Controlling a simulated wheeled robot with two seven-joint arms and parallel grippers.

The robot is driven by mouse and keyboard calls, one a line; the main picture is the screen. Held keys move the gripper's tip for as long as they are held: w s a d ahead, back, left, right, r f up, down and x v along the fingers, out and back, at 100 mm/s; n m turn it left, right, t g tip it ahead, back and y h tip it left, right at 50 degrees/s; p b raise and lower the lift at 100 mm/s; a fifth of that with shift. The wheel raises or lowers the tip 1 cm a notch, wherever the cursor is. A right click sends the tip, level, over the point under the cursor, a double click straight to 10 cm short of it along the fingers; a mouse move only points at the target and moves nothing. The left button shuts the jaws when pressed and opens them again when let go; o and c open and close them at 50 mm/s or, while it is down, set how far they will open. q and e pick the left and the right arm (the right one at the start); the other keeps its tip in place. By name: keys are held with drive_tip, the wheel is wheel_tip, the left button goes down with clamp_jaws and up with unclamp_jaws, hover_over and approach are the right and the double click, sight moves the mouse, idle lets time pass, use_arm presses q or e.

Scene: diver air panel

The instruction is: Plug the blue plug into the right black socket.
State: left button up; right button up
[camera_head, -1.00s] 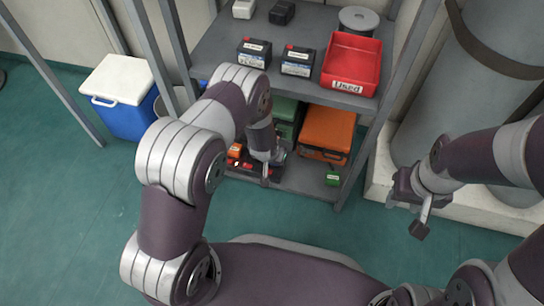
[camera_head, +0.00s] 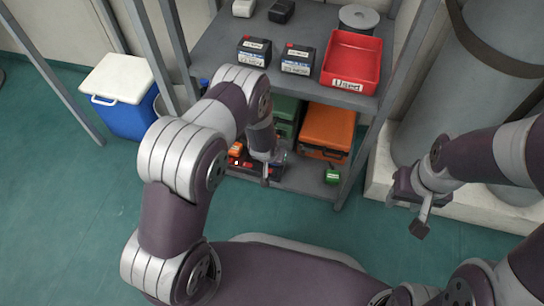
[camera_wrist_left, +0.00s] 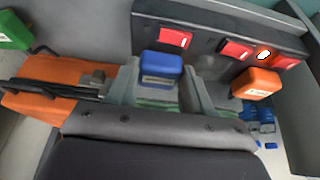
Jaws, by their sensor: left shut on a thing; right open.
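The blue plug (camera_wrist_left: 160,68) is between the fingers of my left gripper (camera_wrist_left: 158,88), which is shut on it. It is close in front of the black socket strip (camera_wrist_left: 208,31) with red switches. I cannot tell whether plug and strip touch. The socket openings are hidden. In the head view my left gripper (camera_head: 267,163) is at the lower shelf, its fingers mostly hidden, with the strip partly behind it. An orange plug (camera_wrist_left: 257,83) is at the strip, to the right of the blue plug. My right gripper (camera_head: 421,215) is open and empty, away to the right.
A green plug (camera_head: 332,177) lies on the lower shelf (camera_head: 305,180) at right. An orange case (camera_head: 326,133) and green case (camera_head: 286,109) stand behind. The upper shelf (camera_head: 222,42) carries batteries and a red bin (camera_head: 351,59). A shelf post stands at right.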

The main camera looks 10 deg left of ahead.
use_arm(q)
drive_tip(key=shift+f, duration=0.3)
idle(0.4)
drive_tip(key=o, duration=1.2)
drive_tip(key=shift+o, duration=0.2)
drive_tip(key=p+v, duration=0.8)
drive_tip(key=v, duration=0.4)
drive_tip(key=shift+r+p, duration=0.3)
drive_tip(key=shift+r, duration=0.1)
drive_tip(key=shift+s, duration=0.1)
